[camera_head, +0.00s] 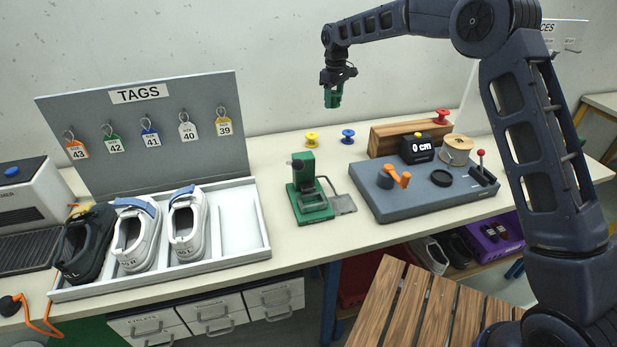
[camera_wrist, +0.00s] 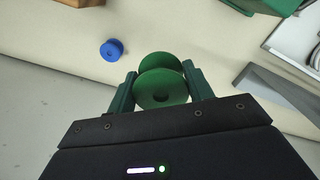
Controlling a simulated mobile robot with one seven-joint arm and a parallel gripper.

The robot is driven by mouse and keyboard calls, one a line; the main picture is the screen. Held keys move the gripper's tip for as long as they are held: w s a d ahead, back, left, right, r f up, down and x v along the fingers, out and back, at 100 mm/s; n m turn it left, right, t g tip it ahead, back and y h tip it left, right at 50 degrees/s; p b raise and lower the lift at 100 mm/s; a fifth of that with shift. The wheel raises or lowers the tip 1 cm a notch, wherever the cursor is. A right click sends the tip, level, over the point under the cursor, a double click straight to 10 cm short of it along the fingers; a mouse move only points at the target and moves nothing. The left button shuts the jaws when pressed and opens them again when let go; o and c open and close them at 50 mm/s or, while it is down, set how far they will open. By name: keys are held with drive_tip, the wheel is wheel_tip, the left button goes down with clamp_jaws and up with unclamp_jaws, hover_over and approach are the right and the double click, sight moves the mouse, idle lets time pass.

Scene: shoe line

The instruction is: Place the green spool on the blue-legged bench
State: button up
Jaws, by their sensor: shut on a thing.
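The green spool (camera_wrist: 162,90) is between the two fingers of my gripper (camera_head: 334,93), which is shut on it. In the head view the gripper hangs above the back of the long cream-topped workbench (camera_head: 277,152), in front of the wall, with the spool in the air. A blue leg (camera_head: 330,301) shows under this bench's front edge. A slatted wooden bench (camera_head: 432,312) stands in front at the bottom; its legs are hidden.
A yellow spool (camera_head: 311,139) and a blue spool (camera_head: 348,136) stand at the back of the workbench. A red spool (camera_head: 441,116) is on a wooden block. A green press (camera_head: 309,190), a grey board (camera_head: 425,190) and a shoe tray (camera_head: 240,226) take up much of the top.

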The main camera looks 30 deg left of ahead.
drive_tip(key=s+a+f, duration=0.3)
drive_tip(key=s+a, duration=0.1)
drive_tip(key=a, duration=0.1)
approach(316, 153)
drive_tip(key=s+f, duration=0.1)
drive_tip(key=f, duration=0.1)
drive_tip(key=s+d+f, duration=0.1)
drive_tip(key=s+f, duration=0.1)
drive_tip(key=s+d+f, duration=0.1)
drive_tip(key=f, duration=0.1)
drive_tip(key=shift+s+d+f, duration=0.1)
drive_tip(key=shift+s+f, duration=0.15)
drive_tip(key=o, duration=1)
drive_tip(key=shift+f, duration=0.15)
drive_tip(key=shift+c, duration=0.2)
wheel_tip(316, 153, up, 12)
drive_tip(key=shift+r, duration=0.2)
